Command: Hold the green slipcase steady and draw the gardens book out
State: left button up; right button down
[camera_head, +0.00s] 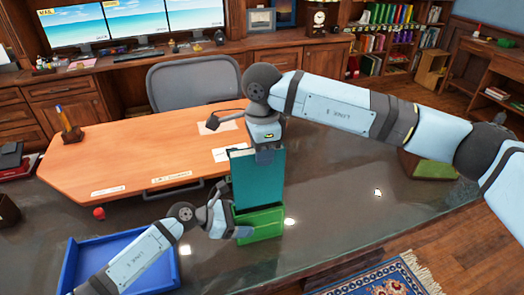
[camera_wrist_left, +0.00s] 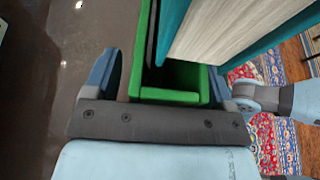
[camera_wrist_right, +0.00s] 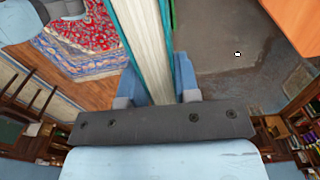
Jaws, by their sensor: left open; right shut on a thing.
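The gardens book, teal with pale page edges, stands upright (camera_head: 258,180), its upper part well above the green slipcase (camera_head: 260,224). My right gripper (camera_head: 265,155) is shut on its top edge; the right wrist view shows the book (camera_wrist_right: 148,45) between the fingers (camera_wrist_right: 158,78). My left gripper (camera_head: 238,228) is at the slipcase's left side. In the left wrist view its open fingers (camera_wrist_left: 165,85) lie either side of the slipcase (camera_wrist_left: 170,97), with a gap at the left finger. The slipcase's inside is partly open to view there. The book's lower end is hidden.
A blue tray (camera_head: 85,262) lies front left on the dark glossy desk. A red ball (camera_head: 99,213) sits near the orange desk panel (camera_head: 120,155). A green-topped block (camera_head: 432,168) is at the right. The desk right of the slipcase is clear.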

pick_arm(q)
jog(key=v, duration=1.2)
jog(key=shift+s+f, duration=0.15)
pick_arm(e)
jog(key=shift+s, duration=0.1)
